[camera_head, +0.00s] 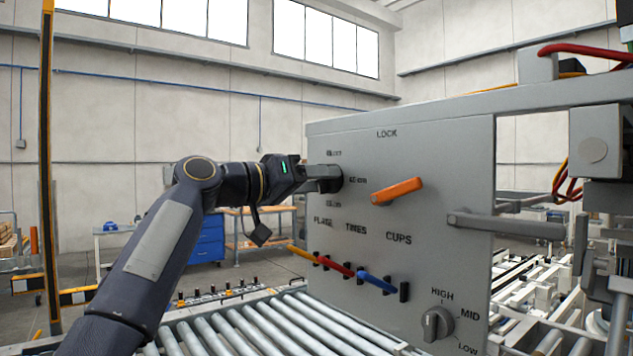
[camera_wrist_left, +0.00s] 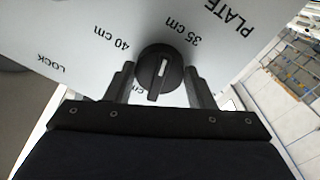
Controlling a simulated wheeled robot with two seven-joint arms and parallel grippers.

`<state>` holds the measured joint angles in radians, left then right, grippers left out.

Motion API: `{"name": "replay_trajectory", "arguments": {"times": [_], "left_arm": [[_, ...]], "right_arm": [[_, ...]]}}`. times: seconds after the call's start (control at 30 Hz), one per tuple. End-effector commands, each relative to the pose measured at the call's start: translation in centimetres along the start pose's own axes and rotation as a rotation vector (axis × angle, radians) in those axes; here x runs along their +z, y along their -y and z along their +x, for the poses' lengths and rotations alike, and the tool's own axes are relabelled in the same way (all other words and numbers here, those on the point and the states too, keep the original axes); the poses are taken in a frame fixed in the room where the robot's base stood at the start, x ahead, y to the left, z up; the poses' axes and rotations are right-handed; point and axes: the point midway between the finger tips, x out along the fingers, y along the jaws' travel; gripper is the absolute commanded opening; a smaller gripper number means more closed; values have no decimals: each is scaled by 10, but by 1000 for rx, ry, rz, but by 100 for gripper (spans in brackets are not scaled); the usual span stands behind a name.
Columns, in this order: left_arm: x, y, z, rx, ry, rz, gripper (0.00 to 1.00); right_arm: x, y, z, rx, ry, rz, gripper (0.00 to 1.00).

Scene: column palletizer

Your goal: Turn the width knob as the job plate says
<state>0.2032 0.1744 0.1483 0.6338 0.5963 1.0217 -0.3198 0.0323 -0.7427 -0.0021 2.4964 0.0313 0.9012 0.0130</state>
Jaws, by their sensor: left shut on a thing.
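The black round width knob (camera_wrist_left: 172,58) sits on the grey panel (camera_head: 440,165), in the middle of the left wrist view. It has a raised bar with a white line, which lies nearly upright in that view. The labels 40 cm and 35 cm show beyond it to either side; a third cm label is partly hidden. My left gripper (camera_head: 326,179) is shut on the knob, with a finger on each side in the left wrist view (camera_wrist_left: 158,88). In the head view the gripper mostly hides the knob. I cannot make out a job plate. My right gripper is not in view.
An orange lock lever (camera_head: 398,191) is right of the knob. Yellow, red and blue levers (camera_head: 376,283) stick out below, under PLATE, TIMES and CUPS. A HIGH/MID/LOW knob (camera_head: 437,323) is at the lower right. A roller conveyor (camera_head: 240,328) runs below the panel.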

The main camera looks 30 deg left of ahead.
Motion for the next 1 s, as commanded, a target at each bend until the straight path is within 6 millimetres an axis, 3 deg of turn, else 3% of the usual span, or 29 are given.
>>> {"name": "replay_trajectory", "arguments": {"times": [0.4, 1.0], "left_arm": [[2, 1, 1, -3, 24, 208, 26], [2, 2, 1, -3, 29, 243, 26]], "right_arm": [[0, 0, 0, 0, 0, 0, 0], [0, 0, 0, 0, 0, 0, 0]]}}
